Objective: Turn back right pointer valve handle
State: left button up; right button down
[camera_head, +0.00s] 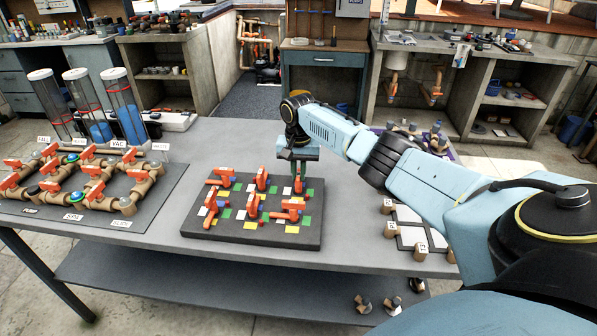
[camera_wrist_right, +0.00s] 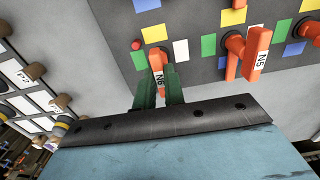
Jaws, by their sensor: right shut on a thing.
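A dark board (camera_head: 250,238) on the grey table carries several orange pointer valve handles with coloured squares around them. My right gripper (camera_head: 300,176) reaches down from above at the board's back right corner. In the right wrist view my right gripper (camera_wrist_right: 160,88) has its green fingers shut on the orange handle marked N6 (camera_wrist_right: 156,62), one finger on each side. Another orange handle marked N5 (camera_wrist_right: 250,50) stands beside it to the right, apart from the fingers. In the head view the held handle is largely hidden by the gripper. My left gripper is not in view.
A pipe board with orange-handled valves (camera_head: 70,208) and clear tubes (camera_head: 122,100) stand at the table's left. A panel with white plates and wooden knobs (camera_head: 408,214) lies right of the valve board, under my right arm. The table's front strip is clear.

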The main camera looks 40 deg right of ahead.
aim_at(298, 174)
jog(key=shift+r, duration=0.1)
jog(key=n+p, duration=0.2)
jog(key=n, duration=0.1)
jog(key=shift+r+n, duration=0.1)
jog(key=shift+n, duration=0.2)
jog(key=n+p, duration=0.1)
jog(key=n, duration=0.3)
jog(key=shift+p, duration=0.4)
jog(key=n, duration=1)
jog(key=shift+w, duration=0.1)
jog(key=shift+n, duration=0.3)
jog(key=c, duration=1.5)
grip_release()
jog(key=shift+p, duration=0.3)
notch_tip(298, 174, up, 13)
jog(key=shift+r+p, duration=0.1)
jog(key=shift+p, duration=0.5)
